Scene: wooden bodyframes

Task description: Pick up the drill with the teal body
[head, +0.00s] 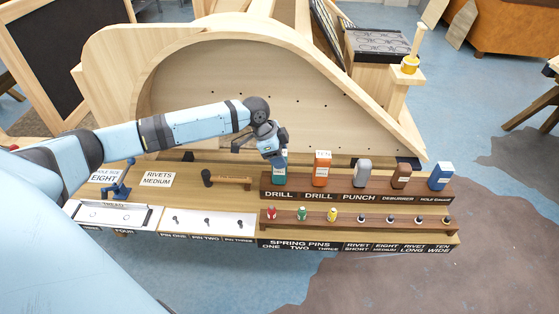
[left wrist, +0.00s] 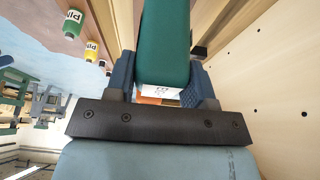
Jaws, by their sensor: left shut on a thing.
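The teal drill (head: 279,174) is upright at its place at the left end of the raised wooden tool rack, above a DRILL label. I cannot tell whether its base touches the rack. My left gripper (head: 275,150) is at the drill's top and shut on it. In the left wrist view, the teal body (left wrist: 164,42) lies between the two blue finger pads (left wrist: 160,76), with a white label at its near end. The fingers partly hide its sides. My right gripper is not in view.
An orange drill (head: 322,168) stands just right of the teal one, then a grey punch (head: 362,173), a brown deburrer (head: 401,176) and a blue tool (head: 441,176). Small coloured pins (head: 302,213) line the lower step. A curved wooden frame (head: 210,60) rises close behind.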

